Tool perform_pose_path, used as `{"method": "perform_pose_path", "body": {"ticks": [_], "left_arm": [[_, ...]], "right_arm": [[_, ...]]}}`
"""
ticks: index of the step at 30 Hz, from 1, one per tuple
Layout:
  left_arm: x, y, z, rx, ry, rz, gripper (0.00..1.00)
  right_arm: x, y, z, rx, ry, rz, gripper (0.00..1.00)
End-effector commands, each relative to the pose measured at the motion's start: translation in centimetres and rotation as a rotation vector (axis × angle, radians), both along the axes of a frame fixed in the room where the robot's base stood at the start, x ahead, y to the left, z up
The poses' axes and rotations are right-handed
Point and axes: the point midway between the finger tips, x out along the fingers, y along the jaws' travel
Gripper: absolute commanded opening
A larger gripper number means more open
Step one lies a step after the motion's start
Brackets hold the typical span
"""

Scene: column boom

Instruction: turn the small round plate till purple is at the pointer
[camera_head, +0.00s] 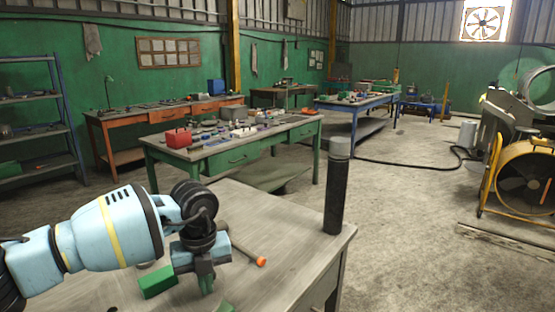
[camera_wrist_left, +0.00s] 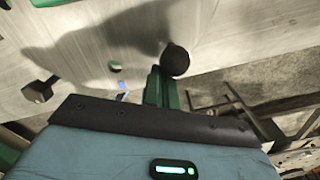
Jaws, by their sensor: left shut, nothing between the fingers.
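The small round plate, its purple part and the pointer cannot be made out in either view. My left gripper (camera_head: 207,284) is over the near wooden table (camera_head: 285,222) in the head view, pointing down. Its green-tipped fingers are closed together with nothing between them. In the wrist view the closed fingers (camera_wrist_left: 158,88) stand over the pale tabletop, with a dark round end (camera_wrist_left: 175,60) seen beside them. A small green piece (camera_wrist_left: 115,68) and a small blue piece (camera_wrist_left: 122,85) show left of the fingers. My right gripper is not in view.
A green block (camera_head: 157,282) lies left of the gripper. A rod with an orange tip (camera_head: 261,261) lies to its right. A tall dark cylinder with a grey top (camera_head: 336,190) stands at the table's right corner. The tabletop between rod and cylinder is clear.

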Motion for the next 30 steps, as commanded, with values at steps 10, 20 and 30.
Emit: {"method": "perform_pose_path", "body": {"ticks": [10,20,30], "left_arm": [[0.8,-0.2,0.0,0.0,0.0,-0.002,0.0],[1.0,-0.3,0.0,0.0,0.001,-0.001,0.0],[1.9,-0.4,0.0,0.001,0.0,-0.002,0.0]], "right_arm": [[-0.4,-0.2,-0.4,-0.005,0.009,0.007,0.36],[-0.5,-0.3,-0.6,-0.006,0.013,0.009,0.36],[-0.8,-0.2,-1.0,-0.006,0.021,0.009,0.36]]}}
